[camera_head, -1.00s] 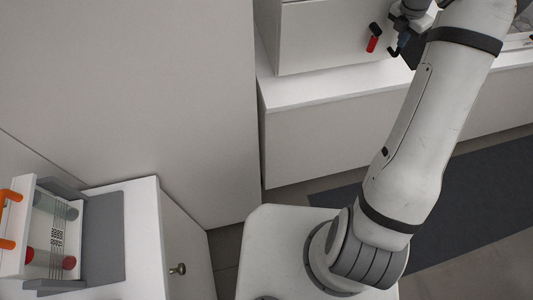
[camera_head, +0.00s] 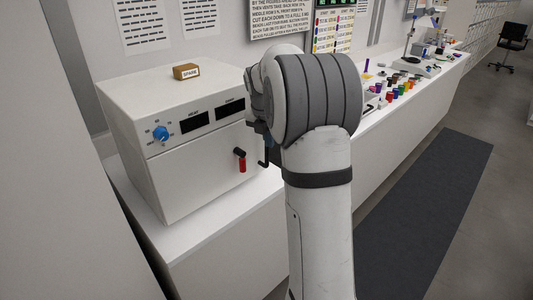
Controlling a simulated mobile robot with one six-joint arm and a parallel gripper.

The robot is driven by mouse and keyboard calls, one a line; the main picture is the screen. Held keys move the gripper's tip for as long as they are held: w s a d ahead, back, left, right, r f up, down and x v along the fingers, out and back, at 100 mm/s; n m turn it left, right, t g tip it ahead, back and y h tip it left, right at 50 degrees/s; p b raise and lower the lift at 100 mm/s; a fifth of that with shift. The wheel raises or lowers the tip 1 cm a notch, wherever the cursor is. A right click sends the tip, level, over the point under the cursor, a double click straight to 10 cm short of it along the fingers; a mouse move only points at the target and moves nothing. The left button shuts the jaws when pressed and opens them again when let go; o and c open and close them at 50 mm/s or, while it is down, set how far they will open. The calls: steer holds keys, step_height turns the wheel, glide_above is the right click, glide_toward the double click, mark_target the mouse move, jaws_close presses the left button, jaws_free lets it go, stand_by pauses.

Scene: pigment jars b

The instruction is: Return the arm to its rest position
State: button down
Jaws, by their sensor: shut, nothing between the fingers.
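My arm rises from the bottom centre of the head view, white with grey joint bands. Its elbow is large in front of the white cabinet oven. My gripper (camera_head: 262,128) shows only as a small dark part at the left edge of the arm, beside the oven's front. It is shut and empty. Most of it is hidden behind the arm's joints.
The white oven (camera_head: 190,180) has a blue knob (camera_head: 160,134), a red-and-black handle (camera_head: 241,162) and a small SPARE block (camera_head: 186,71) on top. Coloured jars (camera_head: 393,92) stand along the counter at right. A dark floor mat (camera_head: 425,215) lies clear at right.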

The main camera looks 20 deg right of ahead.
steer(key=shift+r, duration=0.5)
steer(key=s+a+r+m+y, duration=0.1)
steer(key=s+a+r+m, duration=0.3)
steer(key=s+a+m, duration=0.65)
steer(key=s+a+f+m, duration=0.2)
steer(key=s+a+m, duration=0.1)
steer(key=s+m, duration=0.4)
steer(key=s+a+f+m+t+y, duration=0.1)
steer(key=s+a+f+m, duration=0.2)
steer(key=s+m, duration=0.5)
steer(key=s, duration=0.5)
steer(key=shift+s+a+t, duration=0.15)
steer(key=shift+s+t, duration=0.1)
steer(key=shift+t, duration=0.05)
